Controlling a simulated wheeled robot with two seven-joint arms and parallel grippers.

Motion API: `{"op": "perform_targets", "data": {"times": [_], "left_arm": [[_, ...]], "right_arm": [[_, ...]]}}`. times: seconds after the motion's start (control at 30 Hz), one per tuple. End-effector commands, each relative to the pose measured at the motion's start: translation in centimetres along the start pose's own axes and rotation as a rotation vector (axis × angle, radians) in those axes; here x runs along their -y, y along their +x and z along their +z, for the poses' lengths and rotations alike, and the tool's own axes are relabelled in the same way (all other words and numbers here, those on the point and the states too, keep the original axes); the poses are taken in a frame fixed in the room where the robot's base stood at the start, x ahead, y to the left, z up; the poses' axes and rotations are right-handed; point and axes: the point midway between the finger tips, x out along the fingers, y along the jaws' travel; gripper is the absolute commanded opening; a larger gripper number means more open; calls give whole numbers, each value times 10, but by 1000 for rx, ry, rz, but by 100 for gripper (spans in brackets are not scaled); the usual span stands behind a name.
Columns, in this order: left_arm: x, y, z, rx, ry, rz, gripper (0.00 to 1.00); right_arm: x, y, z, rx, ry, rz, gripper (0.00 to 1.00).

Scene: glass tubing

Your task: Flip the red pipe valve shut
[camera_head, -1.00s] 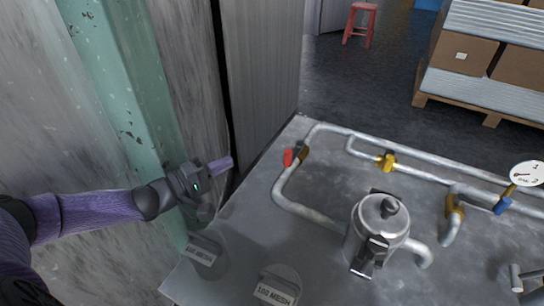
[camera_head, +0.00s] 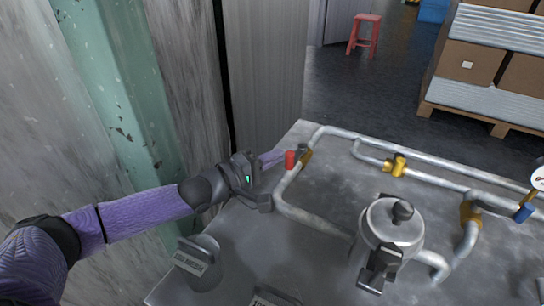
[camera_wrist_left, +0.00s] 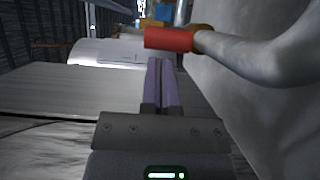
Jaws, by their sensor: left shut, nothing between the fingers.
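The red valve handle (camera_head: 290,159) sits beside a brass fitting (camera_head: 305,157) on the grey pipe, near the left end of the pipework. In the left wrist view, the red handle (camera_wrist_left: 169,39) sticks out sideways from the pipe, just beyond the fingertips. My left gripper (camera_head: 282,156) is shut and empty, its purple fingers pointing at the handle from the left. Its two fingers (camera_wrist_left: 160,64) lie together in the wrist view. The tips look very close to the handle; I cannot tell whether they touch it. My right gripper is not in view.
A metal pot (camera_head: 390,232) stands amid the pipes on the grey metal table (camera_head: 255,240). A yellow valve (camera_head: 396,167), a blue handle (camera_head: 523,212) and a gauge (camera_head: 538,177) are further right. A wall bounds the left.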

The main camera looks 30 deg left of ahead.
Motion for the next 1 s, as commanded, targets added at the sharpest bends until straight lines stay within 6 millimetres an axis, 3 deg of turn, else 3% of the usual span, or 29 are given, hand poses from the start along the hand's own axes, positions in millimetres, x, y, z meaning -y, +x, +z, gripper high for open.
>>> {"op": "perform_targets", "data": {"times": [0.23,0.57,1.0], "left_arm": [[-6,2,12,0,-2,4,0],[-1,-1,12,0,0,0,0],[-3,-69,11,-1,0,0,0]], "right_arm": [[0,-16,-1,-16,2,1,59],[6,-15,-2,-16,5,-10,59],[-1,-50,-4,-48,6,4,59]]}}
